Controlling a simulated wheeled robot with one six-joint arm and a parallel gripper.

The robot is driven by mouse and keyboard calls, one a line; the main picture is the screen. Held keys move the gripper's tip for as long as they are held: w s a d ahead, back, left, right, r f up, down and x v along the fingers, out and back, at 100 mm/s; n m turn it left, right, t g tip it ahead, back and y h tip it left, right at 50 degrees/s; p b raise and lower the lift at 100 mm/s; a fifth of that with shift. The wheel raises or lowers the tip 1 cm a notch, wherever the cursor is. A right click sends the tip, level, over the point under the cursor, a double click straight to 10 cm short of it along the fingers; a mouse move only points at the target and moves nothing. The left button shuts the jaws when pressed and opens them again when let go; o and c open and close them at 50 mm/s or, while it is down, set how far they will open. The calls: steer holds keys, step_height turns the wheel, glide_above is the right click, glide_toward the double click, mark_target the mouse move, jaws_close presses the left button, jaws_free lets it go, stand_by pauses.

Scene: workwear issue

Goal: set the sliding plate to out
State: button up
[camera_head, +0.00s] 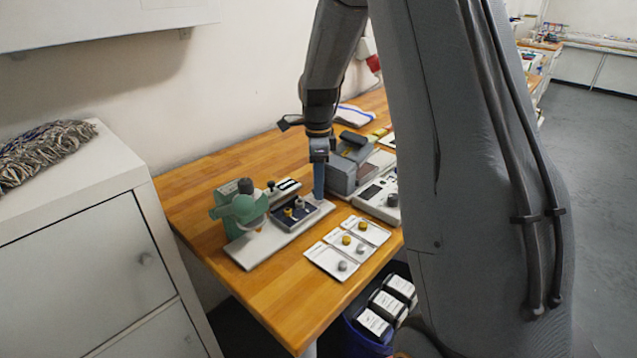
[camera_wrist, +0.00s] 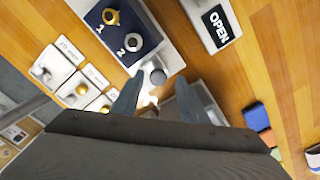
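The dark blue plate (camera_head: 282,221), marked 1 and 2, lies on the pale base (camera_head: 250,251) beside a green press (camera_head: 236,207). It also shows in the wrist view (camera_wrist: 116,42), with a brass piece (camera_wrist: 110,17) on 1 and a silver piece (camera_wrist: 133,42) on 2. A grey round knob (camera_wrist: 158,77) stands at the near end of the base in the wrist view. My gripper (camera_head: 318,196) is over the base's right end. In the wrist view its fingers (camera_wrist: 158,95) are apart, with the knob just beyond the gap; I cannot tell contact.
White trays (camera_head: 327,261) with brass and silver pieces lie in front. A grey machine (camera_head: 344,175) stands close right of my gripper. A blue bin (camera_head: 352,340) with boxes stands below the table edge.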

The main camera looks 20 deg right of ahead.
steer(key=shift+r+b, duration=1.05)
steer(key=shift+r, duration=2.9)
steer(key=s+a+f+n, duration=0.2)
steer(key=s+a+n, duration=0.1)
steer(key=s+n, duration=0.4)
steer(key=s+a+f+n, duration=0.3)
steer(key=s+n, duration=0.4)
steer(key=s, duration=0.1)
steer(key=s+a+f+n+t, duration=0.1)
steer(key=s+a+f+n, duration=0.1)
steer(key=s+n, duration=0.5)
steer(key=shift+s+a+f, duration=0.25)
steer(key=shift+a+f, duration=0.05)
steer(key=shift+a, duration=0.3)
steer(key=shift+s+f+n, duration=0.1)
steer(key=shift+s+n, duration=0.2)
steer(key=shift+n, duration=0.1)
steer(key=shift+d, duration=0.35)
